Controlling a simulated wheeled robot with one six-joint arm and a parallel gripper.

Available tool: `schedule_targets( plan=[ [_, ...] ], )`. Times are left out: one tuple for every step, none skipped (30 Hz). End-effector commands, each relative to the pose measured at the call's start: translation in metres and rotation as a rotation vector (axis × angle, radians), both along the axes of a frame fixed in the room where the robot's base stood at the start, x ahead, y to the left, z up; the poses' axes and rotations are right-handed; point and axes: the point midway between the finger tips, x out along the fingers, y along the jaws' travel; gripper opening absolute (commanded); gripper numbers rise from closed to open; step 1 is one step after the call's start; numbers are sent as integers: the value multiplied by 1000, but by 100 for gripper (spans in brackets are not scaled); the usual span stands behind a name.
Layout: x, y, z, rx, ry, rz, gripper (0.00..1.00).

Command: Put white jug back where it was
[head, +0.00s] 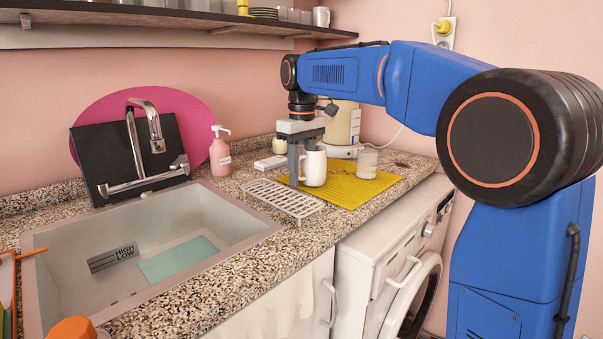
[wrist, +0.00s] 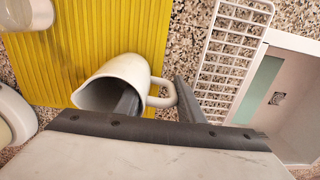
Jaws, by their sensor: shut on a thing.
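The white jug (head: 315,169) is upright at the yellow ribbed mat (head: 352,192) on the counter. I cannot tell whether its base touches the mat. My gripper (head: 301,164) points down from above and is shut on the jug at its handle side. In the wrist view, one finger of my gripper (wrist: 158,100) reaches into the mouth of the jug (wrist: 107,75). The other finger is outside, beyond the handle (wrist: 164,94). The finger inside is partly hidden by the jug wall.
A clear glass (head: 367,162) stands on the mat, right of the jug. A cream appliance (head: 343,125) is behind. A white wire rack (head: 284,199) lies left of the mat, beside the sink (head: 215,213). A pink soap bottle (head: 220,155) stands behind the sink.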

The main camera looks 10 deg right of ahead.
Motion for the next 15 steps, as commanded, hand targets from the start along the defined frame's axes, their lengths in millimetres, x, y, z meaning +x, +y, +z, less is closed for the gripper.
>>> schedule_targets(
  plan=[
    [0,0,-1,0,0,0,0],
    [0,0,-2,0,0,0,0],
    [0,0,-2,0,0,0,42],
    [0,0,-2,0,0,0,49],
    [0,0,-2,0,0,0,53],
    [0,0,-2,0,0,0,53],
    [0,0,-2,0,0,0,53],
    [0,0,-2,0,0,0,53],
    [0,0,-2,0,0,0,53],
    [0,0,-2,0,0,0,53],
    [0,0,-2,0,0,0,53],
    [0,0,-2,0,0,0,53],
    [0,0,-1,0,0,0,53],
    [0,0,-1,0,0,0,53],
    [0,0,0,0,0,0,53]
  ],
)
